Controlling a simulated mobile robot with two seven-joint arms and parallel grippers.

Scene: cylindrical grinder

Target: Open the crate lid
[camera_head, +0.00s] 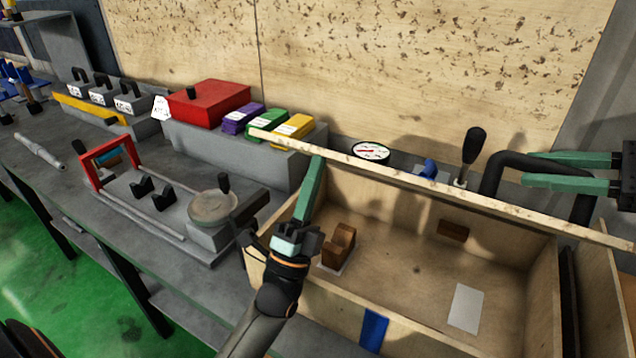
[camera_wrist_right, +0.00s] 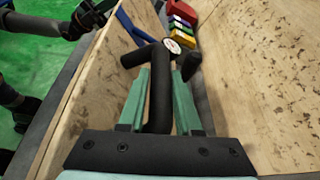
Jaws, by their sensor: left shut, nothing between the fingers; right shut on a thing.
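The wooden crate (camera_head: 352,304) stands at the right of the head view, its inside exposed. Its lid (camera_head: 440,190) stands raised at the back, seen mostly as a long thin speckled edge. In the right wrist view the lid (camera_wrist_right: 110,75) is the left panel. A black bent handle (camera_head: 516,162) is behind the lid; it also shows in the right wrist view (camera_wrist_right: 158,100). My right gripper (camera_head: 530,168) is shut on this handle, its green fingers on either side. My left gripper (camera_head: 317,160) is shut and empty, pointing up at the crate's left end; contact with the lid is unclear.
A brown block (camera_head: 338,246) and a white card (camera_head: 466,308) lie in the crate. A speckled board wall (camera_head: 400,70) rises close behind. Left are a grey fixture (camera_head: 150,195), a red box (camera_head: 208,102) and coloured boxes (camera_head: 268,124). A black-knobbed lever (camera_head: 473,145) stands behind the lid.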

